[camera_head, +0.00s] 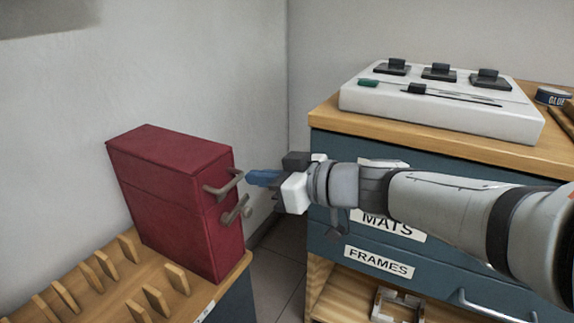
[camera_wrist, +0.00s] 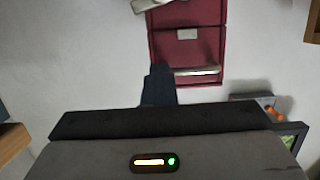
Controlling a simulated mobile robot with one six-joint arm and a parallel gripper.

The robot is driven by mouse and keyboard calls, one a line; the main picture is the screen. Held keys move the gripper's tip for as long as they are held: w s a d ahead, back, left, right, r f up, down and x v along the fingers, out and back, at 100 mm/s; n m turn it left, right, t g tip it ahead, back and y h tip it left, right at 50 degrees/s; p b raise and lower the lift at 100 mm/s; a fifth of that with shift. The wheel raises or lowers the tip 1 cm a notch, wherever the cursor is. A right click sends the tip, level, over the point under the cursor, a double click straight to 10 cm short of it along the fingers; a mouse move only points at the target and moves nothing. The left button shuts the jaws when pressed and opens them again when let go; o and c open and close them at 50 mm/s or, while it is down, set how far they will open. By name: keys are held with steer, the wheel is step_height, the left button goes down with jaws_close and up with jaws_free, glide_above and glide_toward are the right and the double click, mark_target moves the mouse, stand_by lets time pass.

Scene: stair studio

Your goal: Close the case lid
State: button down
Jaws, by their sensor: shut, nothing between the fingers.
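The dark red case (camera_head: 170,205) stands upright on the wooden bench top at the left. A seam runs around it, and the lid (camera_head: 165,150) above the seam looks level and lies flush with the body, with no gap that I can see. Two grey-brown bar handles stick out of its right face, an upper one (camera_head: 224,184) and a lower one (camera_head: 237,211). My gripper (camera_head: 262,178) is shut and empty, its blue fingers just right of the upper handle. Contact cannot be told. The wrist view shows the fingers (camera_wrist: 158,86) beside a handle bar (camera_wrist: 197,71) on the red case (camera_wrist: 187,50).
Wooden slats (camera_head: 103,265) stand on the bench in front of the case. A narrow floor gap (camera_head: 278,262) separates bench and cabinet.

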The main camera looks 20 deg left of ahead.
steer(key=shift+s+a+f+g, duration=0.15)
steer(key=shift+s+f, duration=0.05)
steer(key=shift+f, duration=0.2)
steer(key=shift+s+a+f+g, duration=0.1)
steer(key=shift+s+f+g, duration=0.1)
steer(key=shift+f, duration=0.15)
steer(key=d+f, duration=0.6)
steer(key=d, duration=0.1)
steer(key=s+d+r+m+h+p, duration=0.3)
steer(key=d+r+m+h+p, duration=0.4)
steer(key=d+r+p, duration=0.7)
steer(key=s+d+r+m+h+p, duration=0.4)
steer(key=d+r+m+h+p, duration=0.4)
steer(key=p, duration=1.8)
steer(key=d+r+m, duration=0.1)
steer(key=d+r, duration=0.5)
steer(key=r, duration=0.2)
steer(key=shift+p, duration=0.3)
steer(key=shift+a+r, duration=0.1)
steer(key=shift+a, duration=0.05)
